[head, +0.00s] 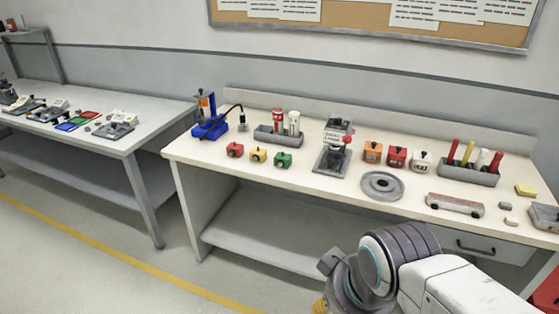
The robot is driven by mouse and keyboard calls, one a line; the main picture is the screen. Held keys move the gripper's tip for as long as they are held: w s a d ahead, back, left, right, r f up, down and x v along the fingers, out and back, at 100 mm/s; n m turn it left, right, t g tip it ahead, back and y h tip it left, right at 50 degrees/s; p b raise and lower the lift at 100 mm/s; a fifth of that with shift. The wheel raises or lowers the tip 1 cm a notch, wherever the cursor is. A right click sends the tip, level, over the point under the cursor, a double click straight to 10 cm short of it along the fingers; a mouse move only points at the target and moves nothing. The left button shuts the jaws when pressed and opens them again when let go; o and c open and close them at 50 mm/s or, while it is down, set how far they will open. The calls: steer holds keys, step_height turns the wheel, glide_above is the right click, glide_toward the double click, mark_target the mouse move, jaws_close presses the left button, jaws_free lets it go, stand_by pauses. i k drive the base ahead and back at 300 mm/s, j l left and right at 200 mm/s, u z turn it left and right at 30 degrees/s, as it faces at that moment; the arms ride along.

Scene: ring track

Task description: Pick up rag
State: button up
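I cannot make out a rag for certain. A small flat yellow piece (526,190) lies near the right end of the cream workbench (215,150); whether it is cloth or a sponge I cannot tell. Two small grey pieces (505,206) (511,221) lie close to it, near the front edge. My arm reaches in from the bottom right, in front of the bench. The end of my gripper (328,280) shows only in part at the bottom edge, well to the left of the yellow piece and apart from it. Its fingertips are not clear.
The bench also holds a grey tray of markers (468,174), a round grey plate (382,186), a toy-like car (455,205), coloured blocks (397,157) and a grey stand (332,160). A drawer (480,247) is below. Floor is clear at left, before another table (120,142).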

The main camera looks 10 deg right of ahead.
mark_target(528, 191)
steer(key=z, duration=2)
steer(key=i+l+u, duration=0.15)
steer(key=i, duration=0.15)
steer(key=i+l+u, duration=0.1)
steer(key=i, duration=0.25)
